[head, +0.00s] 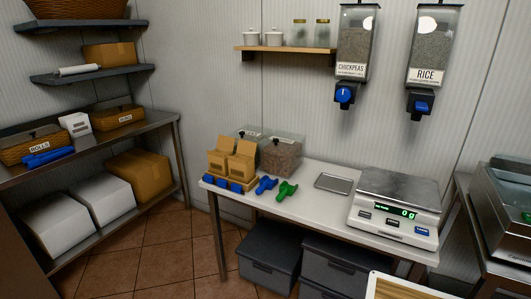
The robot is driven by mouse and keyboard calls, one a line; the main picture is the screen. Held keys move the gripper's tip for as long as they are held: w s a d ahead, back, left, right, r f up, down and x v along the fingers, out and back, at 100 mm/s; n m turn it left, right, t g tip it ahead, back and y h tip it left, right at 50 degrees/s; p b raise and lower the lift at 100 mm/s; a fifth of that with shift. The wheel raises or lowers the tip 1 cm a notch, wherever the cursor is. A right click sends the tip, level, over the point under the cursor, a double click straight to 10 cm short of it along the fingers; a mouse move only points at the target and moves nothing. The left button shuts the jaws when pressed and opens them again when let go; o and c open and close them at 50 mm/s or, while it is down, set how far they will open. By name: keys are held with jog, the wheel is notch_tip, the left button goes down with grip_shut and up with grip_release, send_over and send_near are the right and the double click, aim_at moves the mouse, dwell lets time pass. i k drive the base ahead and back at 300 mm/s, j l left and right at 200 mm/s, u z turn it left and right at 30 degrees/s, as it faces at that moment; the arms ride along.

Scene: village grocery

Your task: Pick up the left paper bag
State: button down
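Two brown paper bags stand upright side by side at the left end of the white table (320,217). The left paper bag (217,158) is close beside the right paper bag (242,162). Both seem to stand in a low wooden holder (222,177) with several blue pieces along its front. Clear bins stand close behind and beside the right bag. My gripper is not in view.
A bin of dark contents (282,158), a blue scoop (266,185) and a green scoop (287,191) are near the bags. A metal tray (333,182) and a scale (397,205) lie to the right. Dark crates (269,262) sit below. Tiled floor is open at left.

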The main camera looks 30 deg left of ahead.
aim_at(217, 158)
jog(key=u, duration=1.6)
jog(key=i+l+u, duration=0.2)
jog(key=i, duration=0.25)
jog(key=i+u, duration=0.25)
jog(key=i, duration=0.15)
jog(key=i+l+u, duration=0.2)
jog(key=i+l, duration=0.1)
jog(key=i, duration=0.1)
